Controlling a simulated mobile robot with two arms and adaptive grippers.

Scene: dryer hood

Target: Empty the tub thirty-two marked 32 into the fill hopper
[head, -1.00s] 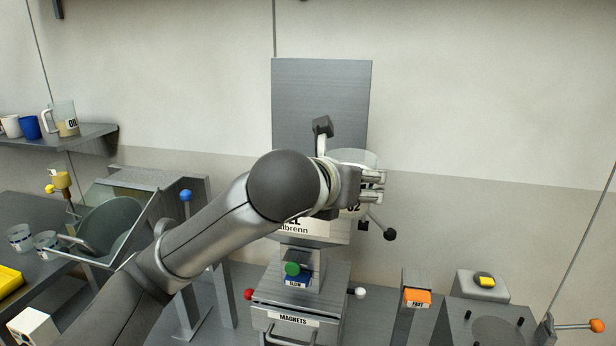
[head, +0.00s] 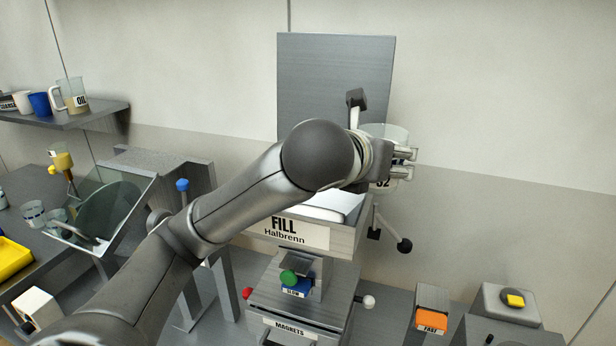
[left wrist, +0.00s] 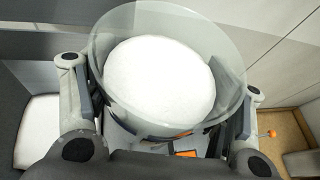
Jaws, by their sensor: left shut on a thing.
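The clear tub marked 32 (head: 384,131) is in my left gripper (head: 403,161), to the upper right of the fill hopper in the head view. The left gripper is shut around the tub's side, and its wrist hides part of it. The left wrist view shows the tub (left wrist: 225,45) from above, with white material (left wrist: 160,78) inside. The tub looks about upright. The fill hopper (head: 345,239), labelled FILL Halbrenn, has a white, partly hidden interior. My right gripper is not in view.
A tall grey panel (head: 335,80) stands behind the hopper. Below it are a green knob (head: 288,277) and a drawer labelled MAGNETS. An orange FAST block (head: 432,321) stands at lower right. A shelf (head: 105,113) with cups and an oil jug is at left.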

